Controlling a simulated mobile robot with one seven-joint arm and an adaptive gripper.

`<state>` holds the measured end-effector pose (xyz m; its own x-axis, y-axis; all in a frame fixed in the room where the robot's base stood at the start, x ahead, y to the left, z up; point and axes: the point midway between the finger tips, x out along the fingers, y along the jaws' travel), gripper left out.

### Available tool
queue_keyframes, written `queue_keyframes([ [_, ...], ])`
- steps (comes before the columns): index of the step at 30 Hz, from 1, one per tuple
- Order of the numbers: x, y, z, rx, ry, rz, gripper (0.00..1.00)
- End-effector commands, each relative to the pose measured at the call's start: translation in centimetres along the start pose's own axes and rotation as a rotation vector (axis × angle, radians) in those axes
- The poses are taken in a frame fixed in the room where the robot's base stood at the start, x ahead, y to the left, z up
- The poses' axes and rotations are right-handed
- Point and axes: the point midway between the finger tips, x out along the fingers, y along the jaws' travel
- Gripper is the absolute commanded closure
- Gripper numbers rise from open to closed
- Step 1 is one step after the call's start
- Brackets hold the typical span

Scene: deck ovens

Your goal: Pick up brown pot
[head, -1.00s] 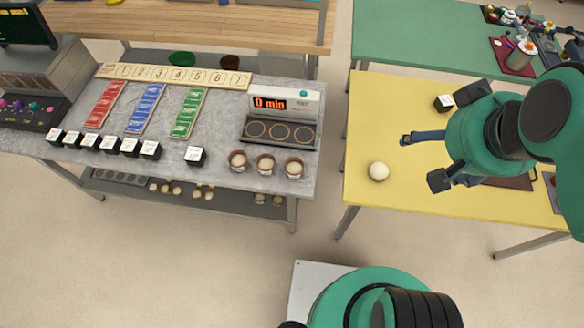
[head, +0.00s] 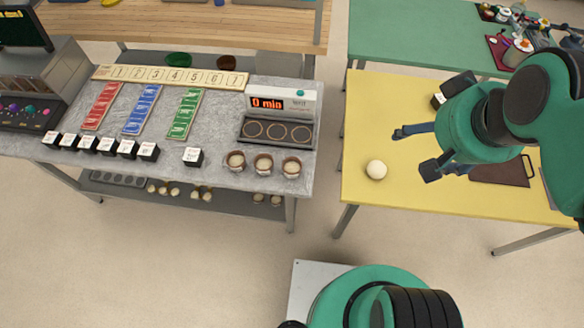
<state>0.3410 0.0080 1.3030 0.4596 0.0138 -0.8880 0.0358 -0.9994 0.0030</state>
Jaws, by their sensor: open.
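No object is labelled as the brown pot. A dark brown round vessel (head: 227,62) sits on the shelf under the wooden table, beside a green bowl (head: 179,59). Three small brown cups with pale filling, such as the middle one (head: 263,164), stand at the front right of the grey table. My gripper (head: 414,152) is above the yellow table, its fingers spread apart and empty. A pale ball (head: 376,170) lies just left of and below the fingers, apart from them.
The grey table (head: 215,110) also carries a timer unit (head: 283,101), coloured strips and several black cubes. A brown board (head: 502,171) lies on the yellow table (head: 385,100), right of my gripper. A green table (head: 420,35) stands behind. Floor between the tables is clear.

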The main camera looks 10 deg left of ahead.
Motion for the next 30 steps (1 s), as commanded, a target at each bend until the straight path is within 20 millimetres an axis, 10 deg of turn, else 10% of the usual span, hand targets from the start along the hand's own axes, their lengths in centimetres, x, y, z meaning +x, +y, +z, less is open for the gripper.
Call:
queue_keyframes([
  [16,11.9,-9.0,-5.0,-0.285,-0.134,-0.111,0.24],
  [30,25.3,-19.9,-2.8,-0.561,-0.254,-0.197,0.24],
])
